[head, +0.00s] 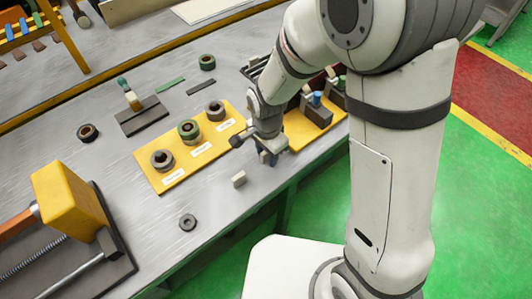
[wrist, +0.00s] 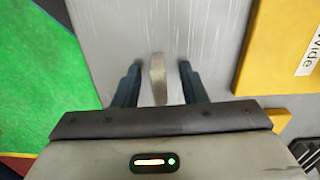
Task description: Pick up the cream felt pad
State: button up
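The cream felt pad (head: 239,179) is a small pale block on the grey metal table, near its front edge. In the wrist view the pad (wrist: 157,78) appears between the two dark blue fingers, with a gap on each side. My gripper (head: 268,158) is open and empty. In the head view it is up and to the right of the pad, apart from it. Its height above the table is hard to tell.
A yellow board (head: 190,148) with several ring-shaped stators lies behind the pad. A second yellow board (head: 318,127) with dark holders is to the right. A loose dark ring (head: 187,222) is to the front left. Bare table surrounds the pad.

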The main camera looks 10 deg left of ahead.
grip_shut()
dwell(0.4)
